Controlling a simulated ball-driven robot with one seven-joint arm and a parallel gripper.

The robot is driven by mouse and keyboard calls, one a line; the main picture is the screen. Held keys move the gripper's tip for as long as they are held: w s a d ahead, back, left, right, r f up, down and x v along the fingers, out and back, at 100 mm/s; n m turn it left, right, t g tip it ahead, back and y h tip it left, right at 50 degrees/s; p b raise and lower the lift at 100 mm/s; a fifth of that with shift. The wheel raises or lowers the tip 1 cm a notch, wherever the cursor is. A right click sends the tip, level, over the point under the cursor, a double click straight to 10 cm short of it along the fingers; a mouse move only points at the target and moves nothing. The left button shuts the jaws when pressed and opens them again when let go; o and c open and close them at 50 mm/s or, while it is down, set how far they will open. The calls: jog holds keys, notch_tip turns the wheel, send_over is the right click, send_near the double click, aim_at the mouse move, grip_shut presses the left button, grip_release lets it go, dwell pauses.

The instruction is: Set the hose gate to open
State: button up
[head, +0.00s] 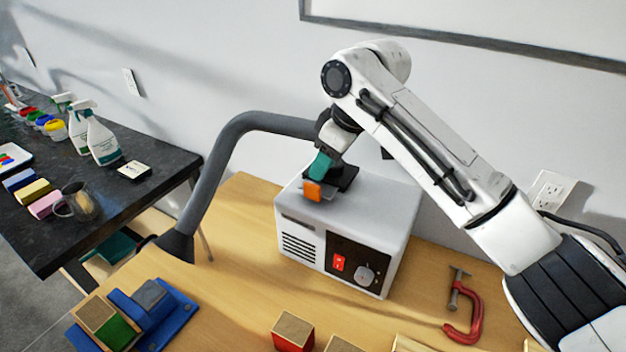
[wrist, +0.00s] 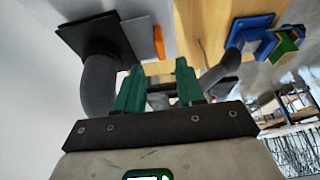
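The hose gate shows as an orange tab (head: 313,191) at the dark fitting on top of a pale grey box (head: 300,225), where a thick grey hose (head: 207,175) joins. My gripper (head: 320,172), with teal fingers, is right by the tab in the head view and partly hides the fitting. In the wrist view the fingers (wrist: 159,66) are spread apart with nothing between them. The orange tab (wrist: 158,42) lies just beyond the fingertips, and the grey hose (wrist: 98,85) passes behind the left finger. I cannot tell the gate's setting.
The box front has a red switch (head: 338,263) and a knob (head: 365,274). A red clamp (head: 475,315) lies on the wooden table at right. Blocks (head: 293,332) and a blue tray (head: 172,320) are in front. A dark counter (head: 130,210) with spray bottles is at left.

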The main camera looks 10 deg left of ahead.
aim_at(312, 185)
jog(key=x, duration=0.7)
jog(key=shift+a+f+p, duration=0.1)
jog(key=shift+f+p, duration=0.1)
jog(key=shift+p, duration=0.2)
grip_shut()
